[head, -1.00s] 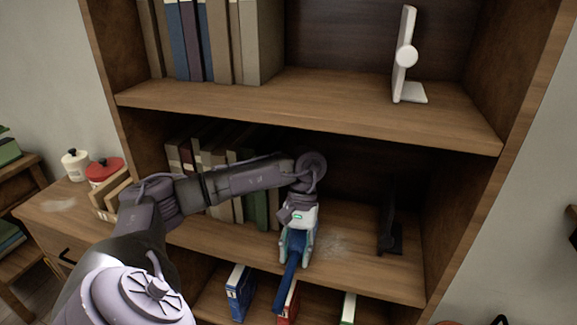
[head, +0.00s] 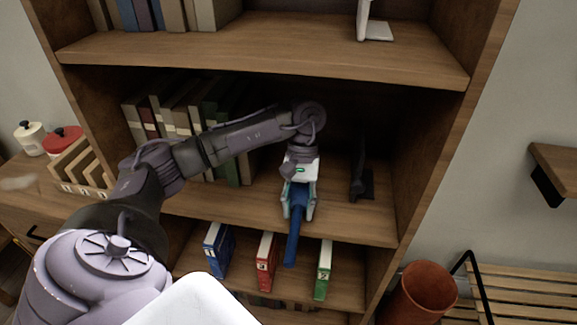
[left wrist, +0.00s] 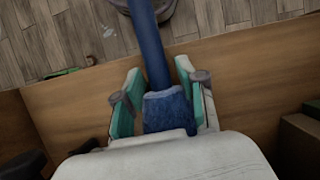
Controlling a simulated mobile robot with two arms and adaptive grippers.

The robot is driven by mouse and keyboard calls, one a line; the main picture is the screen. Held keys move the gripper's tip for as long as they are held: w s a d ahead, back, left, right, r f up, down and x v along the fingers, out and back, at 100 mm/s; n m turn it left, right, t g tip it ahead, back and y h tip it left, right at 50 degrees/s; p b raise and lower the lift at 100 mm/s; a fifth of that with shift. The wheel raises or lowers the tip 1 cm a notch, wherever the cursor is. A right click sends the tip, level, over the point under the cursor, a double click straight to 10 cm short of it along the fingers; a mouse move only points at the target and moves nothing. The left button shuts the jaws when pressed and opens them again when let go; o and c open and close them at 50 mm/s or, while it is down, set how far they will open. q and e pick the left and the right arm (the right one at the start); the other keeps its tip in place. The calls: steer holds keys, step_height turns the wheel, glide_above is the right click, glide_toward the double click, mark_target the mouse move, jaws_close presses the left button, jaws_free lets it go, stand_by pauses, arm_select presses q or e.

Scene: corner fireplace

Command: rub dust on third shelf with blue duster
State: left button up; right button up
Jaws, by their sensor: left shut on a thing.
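My left gripper (head: 299,208) is shut on the blue duster (head: 293,238) over the front of the shelf (head: 365,222) that holds books and a dark bookend. The duster's long blue part points down past the shelf's front edge. In the left wrist view the duster (left wrist: 166,108) sits between the teal-padded fingers of the gripper (left wrist: 157,100). I cannot make out a dust patch on this shelf now; the gripper covers part of the board. Whether the duster touches the board is unclear. My right gripper is not in view.
Books (head: 165,112) stand at the left of this shelf, and a dark bookend (head: 360,180) stands close right of the gripper. The shelf above (head: 260,55) overhangs. Blue, red and green binders (head: 266,262) stand below. A terracotta pot (head: 420,292) is at lower right.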

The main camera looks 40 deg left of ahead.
mark_target(284, 227)
arm_select(q)
steer(key=shift+w+d+r+b, duration=0.1)
steer(key=shift+w+d+b, duration=0.1)
steer(key=shift+w+d, duration=0.35)
steer(key=shift+w+d+f+b, duration=0.15)
steer(key=shift+w+d, duration=0.2)
steer(key=shift+d, duration=0.45)
steer(key=shift+w+d+r+b, duration=0.2)
steer(key=shift+w+d, duration=0.25)
steer(key=shift+d, duration=0.2)
steer(key=shift+s+d+f, duration=0.1)
steer(key=shift+s+d, duration=0.15)
steer(key=shift+s, duration=0.25)
steer(key=shift+s+d+f, duration=0.1)
steer(key=shift+s+d, duration=0.1)
steer(key=shift+s, duration=0.25)
steer(key=shift+s+a+f+b, duration=0.1)
steer(key=shift+s+a+b, duration=0.25)
steer(key=shift+a+b, duration=0.2)
steer(key=shift+s+a+f+b, duration=0.1)
steer(key=shift+s+a+b, duration=0.25)
steer(key=shift+a+b, duration=0.2)
steer(key=shift+s+a, duration=0.3)
steer(key=shift+a, duration=0.15)
steer(key=shift+s+a+b, duration=0.5)
steer(key=shift+a+b, duration=0.3)
steer(key=shift+a, duration=0.05)
steer(key=shift+s+a+r+b, duration=0.15)
steer(key=shift+s+a+b, duration=0.25)
steer(key=shift+a, duration=0.2)
